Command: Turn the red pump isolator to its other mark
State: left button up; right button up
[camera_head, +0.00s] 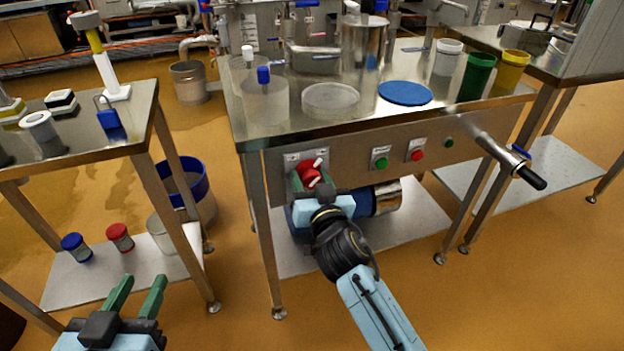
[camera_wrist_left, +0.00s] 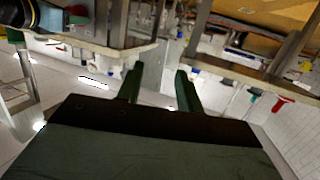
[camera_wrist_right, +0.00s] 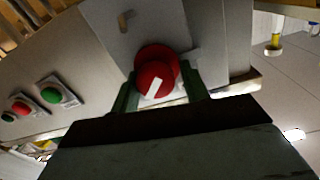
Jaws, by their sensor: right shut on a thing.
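The red pump isolator (camera_head: 310,174) is a round red knob with a white bar, on a plate at the left of the middle table's front panel. It also shows in the right wrist view (camera_wrist_right: 154,82), where the white bar lies slanted. My right gripper (camera_head: 312,184) is at the panel with its green fingers on either side of the knob, shut on it; in the head view the gripper hides part of the knob. The plate's marks are too small to read. My left gripper (camera_head: 138,292) is open and empty, low at the front left, away from the panel.
A green button (camera_head: 380,160) and a red button (camera_head: 416,152) sit right of the isolator on the panel. A steel pipe with a black handle (camera_head: 530,178) juts out further right. The left table (camera_head: 130,110) stands beside my left arm.

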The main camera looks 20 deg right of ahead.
jog(key=shift+d, duration=0.35)
